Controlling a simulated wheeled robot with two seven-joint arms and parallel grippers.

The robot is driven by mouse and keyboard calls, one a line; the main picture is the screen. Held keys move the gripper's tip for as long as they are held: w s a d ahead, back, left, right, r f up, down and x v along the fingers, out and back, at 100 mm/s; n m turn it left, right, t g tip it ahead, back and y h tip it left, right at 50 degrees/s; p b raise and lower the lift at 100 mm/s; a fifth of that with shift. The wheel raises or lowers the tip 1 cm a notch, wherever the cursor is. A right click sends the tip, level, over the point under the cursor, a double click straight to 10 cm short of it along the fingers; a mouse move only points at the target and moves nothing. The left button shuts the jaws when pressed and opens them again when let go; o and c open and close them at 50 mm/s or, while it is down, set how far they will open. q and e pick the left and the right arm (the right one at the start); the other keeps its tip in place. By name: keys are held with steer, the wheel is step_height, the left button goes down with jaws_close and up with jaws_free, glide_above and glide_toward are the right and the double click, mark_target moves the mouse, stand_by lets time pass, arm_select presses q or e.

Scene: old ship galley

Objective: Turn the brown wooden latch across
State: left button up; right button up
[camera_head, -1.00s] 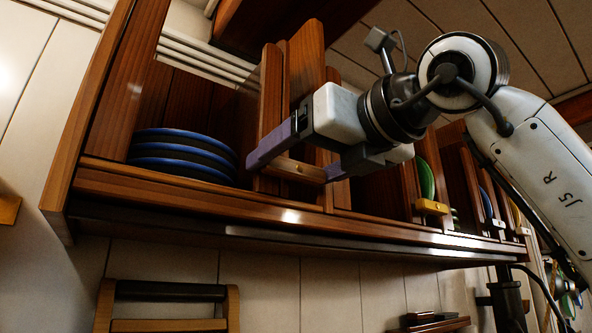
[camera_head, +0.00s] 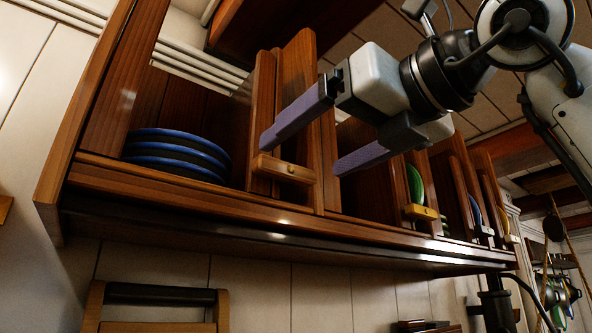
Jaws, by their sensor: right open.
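The brown wooden latch (camera_head: 286,169) is a short bar with a brass-coloured pivot, lying roughly level across the front edges of the two upright boards beside the blue-rimmed plates. My right gripper (camera_head: 304,154) is open and empty, with its two purple fingers apart. In the picture one fingertip is just above the latch's left part and the other is to the right of its right end. I cannot tell whether either finger touches the latch. My left gripper is not in view.
Blue-rimmed plates (camera_head: 176,155) are stacked in the left compartment. A yellow latch (camera_head: 420,212) is farther right along the rack (camera_head: 200,199), by a green plate (camera_head: 414,184). Upright wooden boards stand close around my right fingers.

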steer(key=v, duration=0.4)
steer(key=shift+b, duration=0.3)
steer(key=shift+a, duration=0.1)
